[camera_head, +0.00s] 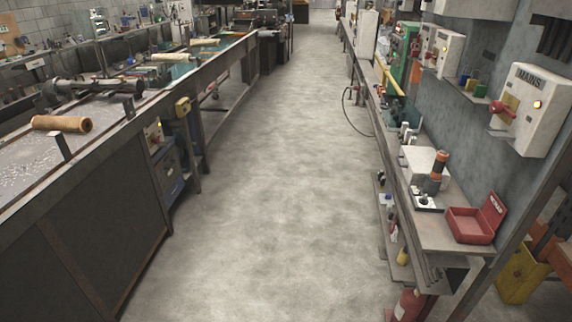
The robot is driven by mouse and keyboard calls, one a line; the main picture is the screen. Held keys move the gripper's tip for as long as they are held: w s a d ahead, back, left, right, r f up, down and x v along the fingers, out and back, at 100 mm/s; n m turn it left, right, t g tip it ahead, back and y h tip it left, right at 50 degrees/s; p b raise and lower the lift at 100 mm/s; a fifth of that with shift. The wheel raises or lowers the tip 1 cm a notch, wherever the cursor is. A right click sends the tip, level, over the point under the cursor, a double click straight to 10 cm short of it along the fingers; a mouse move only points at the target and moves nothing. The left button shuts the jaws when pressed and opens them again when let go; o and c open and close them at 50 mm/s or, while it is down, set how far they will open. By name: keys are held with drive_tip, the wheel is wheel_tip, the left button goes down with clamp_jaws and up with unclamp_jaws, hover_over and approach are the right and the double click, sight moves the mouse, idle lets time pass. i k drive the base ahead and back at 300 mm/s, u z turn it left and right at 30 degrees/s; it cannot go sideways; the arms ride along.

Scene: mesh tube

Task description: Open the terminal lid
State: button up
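No part of my arm or gripper shows in the head view. I cannot tell for certain which thing is the terminal. A white box marked MAINS (533,110), with a red knob (503,110) and a small lit lamp, is on the grey wall panel at the right. Below it, a red box (469,225) stands on the right bench with its lid (493,214) raised. A white box (424,166) sits further back on that bench, beside an orange and black upright cylinder (437,172).
A wide grey floor aisle (260,190) is clear between the left workbench (100,220) and the right bench (440,236). Smaller white switch boxes (447,53) line the wall. A red cylinder (409,306) stands low at the right, near a yellow bin (522,276).

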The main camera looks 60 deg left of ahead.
sight(417, 162)
drive_tip(key=z, duration=0.1)
drive_tip(key=k, duration=0.3)
drive_tip(key=u, duration=1.65)
drive_tip(key=i, duration=1.8)
drive_tip(key=u, duration=0.6)
drive_tip(key=i, duration=0.25)
drive_tip(key=u, duration=0.2)
